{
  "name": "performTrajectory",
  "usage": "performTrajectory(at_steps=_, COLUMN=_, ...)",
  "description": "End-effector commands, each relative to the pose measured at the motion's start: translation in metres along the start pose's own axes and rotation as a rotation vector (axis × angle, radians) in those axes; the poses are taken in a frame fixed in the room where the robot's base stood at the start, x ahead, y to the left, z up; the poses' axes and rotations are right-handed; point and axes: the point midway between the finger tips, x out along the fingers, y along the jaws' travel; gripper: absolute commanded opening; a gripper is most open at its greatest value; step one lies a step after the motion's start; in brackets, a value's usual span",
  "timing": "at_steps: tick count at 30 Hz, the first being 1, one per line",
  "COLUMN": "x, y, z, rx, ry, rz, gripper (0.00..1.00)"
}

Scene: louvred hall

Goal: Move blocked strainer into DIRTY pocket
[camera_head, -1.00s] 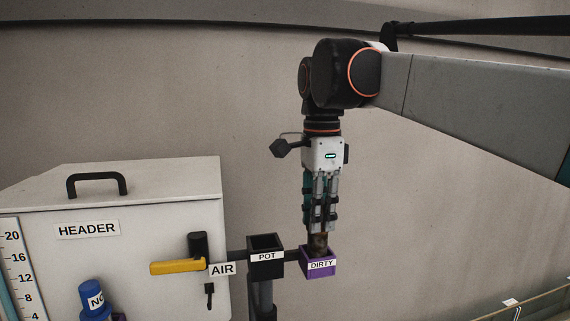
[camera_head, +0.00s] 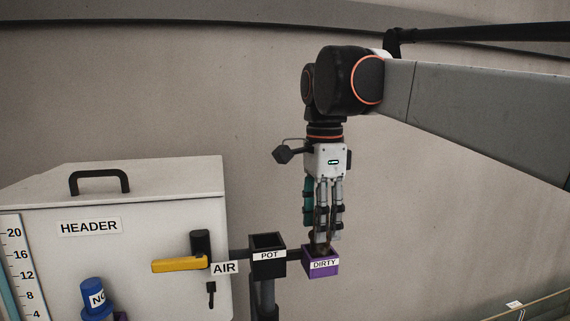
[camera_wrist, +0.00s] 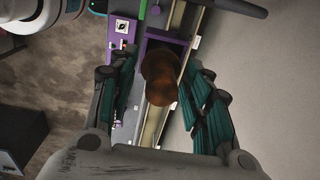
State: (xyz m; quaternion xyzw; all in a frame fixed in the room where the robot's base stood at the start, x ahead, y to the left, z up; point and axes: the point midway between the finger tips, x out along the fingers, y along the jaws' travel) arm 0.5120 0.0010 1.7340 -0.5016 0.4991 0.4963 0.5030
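The blocked strainer (camera_wrist: 160,80) is a rusty brown, rounded piece between my fingers in the wrist view. In the head view, a dark part of it (camera_head: 321,247) shows at the mouth of the purple DIRTY pocket (camera_head: 321,268). How deep it sits is hidden. My gripper (camera_head: 323,240) points straight down, with its fingertips just above the pocket. In the wrist view my gripper (camera_wrist: 158,65) has its teal-padded fingers apart on both sides of the strainer, with a visible gap on the left. Contact on the right is unclear.
The black POT pocket (camera_head: 268,268) stands just left of the DIRTY pocket. Further left is the white HEADER box (camera_head: 150,205) with a yellow AIR lever (camera_head: 180,265) and a blue knob (camera_head: 92,293). Plain wall and free room lie to the right.

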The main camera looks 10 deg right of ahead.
Motion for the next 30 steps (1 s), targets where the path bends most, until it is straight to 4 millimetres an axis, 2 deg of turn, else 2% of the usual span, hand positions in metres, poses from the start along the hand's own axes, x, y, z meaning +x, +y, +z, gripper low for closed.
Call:
performTrajectory(at_steps=1, x=0.0, y=0.012, z=0.003, rx=-0.006, ry=0.0, rz=0.0, gripper=0.45)
performTrajectory(at_steps=8, x=-0.004, y=0.012, z=0.003, rx=-0.006, ry=0.0, rz=0.0, gripper=0.45)
performTrajectory(at_steps=24, x=-0.062, y=0.011, z=0.002, rx=-0.005, ry=0.0, rz=0.0, gripper=0.45)
performTrajectory(at_steps=30, x=-0.071, y=0.011, z=0.002, rx=-0.005, ry=0.0, rz=0.0, gripper=0.45)
